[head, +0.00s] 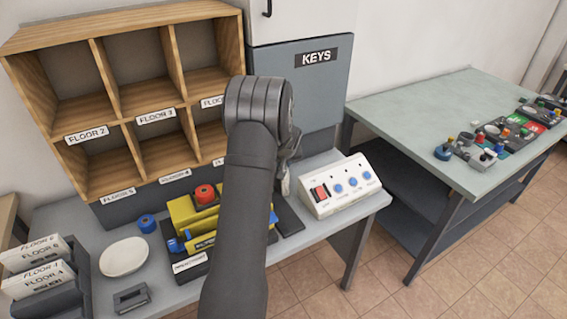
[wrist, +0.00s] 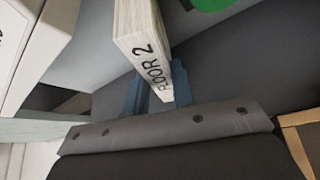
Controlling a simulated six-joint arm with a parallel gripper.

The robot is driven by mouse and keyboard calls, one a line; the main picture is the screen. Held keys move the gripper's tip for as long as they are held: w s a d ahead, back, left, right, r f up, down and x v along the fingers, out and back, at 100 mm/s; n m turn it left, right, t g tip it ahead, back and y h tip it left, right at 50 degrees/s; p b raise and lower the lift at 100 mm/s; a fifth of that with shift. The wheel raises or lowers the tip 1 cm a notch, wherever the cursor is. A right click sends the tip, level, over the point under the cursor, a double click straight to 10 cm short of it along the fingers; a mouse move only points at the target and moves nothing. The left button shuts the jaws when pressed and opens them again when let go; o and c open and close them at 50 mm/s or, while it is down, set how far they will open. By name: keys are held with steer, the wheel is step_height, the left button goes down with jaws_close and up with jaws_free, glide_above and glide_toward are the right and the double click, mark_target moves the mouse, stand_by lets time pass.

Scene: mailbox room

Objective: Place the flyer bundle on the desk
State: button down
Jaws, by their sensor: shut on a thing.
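My gripper (wrist: 158,88) is shut on a thick pale paper bundle (wrist: 140,35) marked "FLOOR 2", with a blue-grey finger on each side of its end. In the head view my gripper (head: 284,172) is mostly hidden behind my own dark arm, above the grey-blue desk (head: 290,240) near the white button box. The held bundle cannot be made out clearly there. A second, green-topped table (head: 430,105) stands to the right. The frames do not tell which surface the task calls the desk.
A wooden pigeonhole shelf (head: 110,110) with floor labels stands behind the desk. A white button box (head: 340,185), yellow device (head: 185,215), white bowl (head: 123,256), and a rack of labelled bundles (head: 40,265) occupy the desk. The green table's front left is clear.

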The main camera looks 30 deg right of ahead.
steer(key=c, duration=1.2)
jaws_free()
steer(key=v, duration=1.2)
steer(key=x, duration=1.2)
steer(key=shift+f, duration=0.15)
steer(key=shift+r, duration=1.35)
steer(key=shift+f, duration=0.1)
